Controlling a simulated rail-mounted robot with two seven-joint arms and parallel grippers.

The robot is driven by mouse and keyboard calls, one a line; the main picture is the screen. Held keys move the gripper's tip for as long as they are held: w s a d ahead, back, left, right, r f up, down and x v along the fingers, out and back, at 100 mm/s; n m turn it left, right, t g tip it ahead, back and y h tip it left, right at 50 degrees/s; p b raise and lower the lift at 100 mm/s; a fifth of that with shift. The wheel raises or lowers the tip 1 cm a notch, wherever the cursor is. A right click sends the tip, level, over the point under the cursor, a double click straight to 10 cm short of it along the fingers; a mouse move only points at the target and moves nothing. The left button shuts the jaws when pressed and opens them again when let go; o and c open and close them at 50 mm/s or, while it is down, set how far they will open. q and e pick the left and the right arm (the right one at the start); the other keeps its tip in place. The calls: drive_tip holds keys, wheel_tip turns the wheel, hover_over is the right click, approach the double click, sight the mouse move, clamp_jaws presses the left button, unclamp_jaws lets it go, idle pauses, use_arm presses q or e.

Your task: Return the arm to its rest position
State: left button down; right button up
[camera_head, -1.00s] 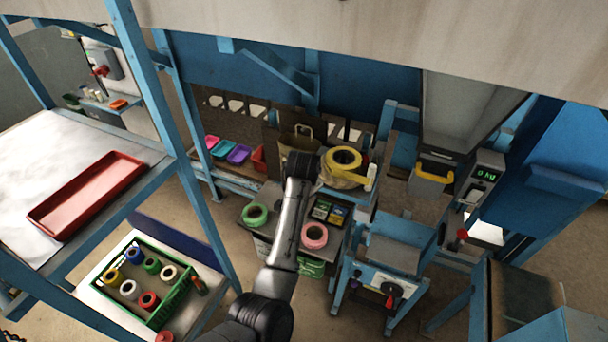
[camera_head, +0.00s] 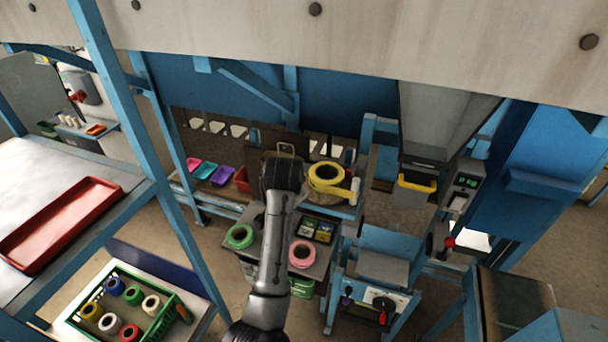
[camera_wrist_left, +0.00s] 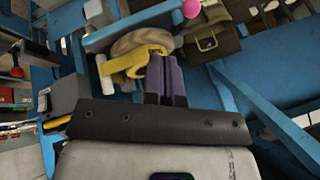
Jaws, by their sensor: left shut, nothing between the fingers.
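My left arm rises from the bottom of the head view, with its dark gripper end (camera_head: 283,172) up in front of the workbench, left of a yellow roll (camera_head: 327,173). The fingertips are hard to make out there. In the left wrist view the two purple fingers of my left gripper (camera_wrist_left: 165,62) are together with nothing between them. Behind them are a yellow roll (camera_wrist_left: 148,53) and a beige sack (camera_wrist_left: 128,43); contact is not visible. My right gripper is not in view.
A red tray (camera_head: 62,222) lies on the table at left, above a green crate (camera_head: 160,326) of coloured rolls. Green (camera_head: 240,237) and pink (camera_head: 302,254) rolls lie on the bench by my arm. Blue posts and a machine (camera_head: 375,268) stand close by.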

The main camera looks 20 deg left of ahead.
use_arm(q)
drive_tip(key=s+d+r+n+t+h, duration=0.1)
drive_tip(key=s+r+n+t, duration=0.25)
drive_tip(key=r, duration=0.25)
drive_tip(key=s+d+r+n+t+h, duration=0.1)
drive_tip(key=s+r+n+t, duration=0.25)
drive_tip(key=r, duration=0.35)
drive_tip(key=s+d+f+m+g+p, duration=0.1)
drive_tip(key=s+f+g, duration=0.3)
drive_tip(key=s+f, duration=1.2)
drive_tip(key=s+d+f+m+g+p, duration=0.1)
drive_tip(key=s+f+m+g, duration=0.2)
drive_tip(key=s+f, duration=1.3)
drive_tip(key=s+g, duration=0.2)
drive_tip(key=s, duration=0.2)
drive_tip(key=shift+s+d+f+m+h+p, duration=0.15)
drive_tip(key=shift+s+d+m+h+p, duration=0.15)
drive_tip(key=shift+s, duration=0.1)
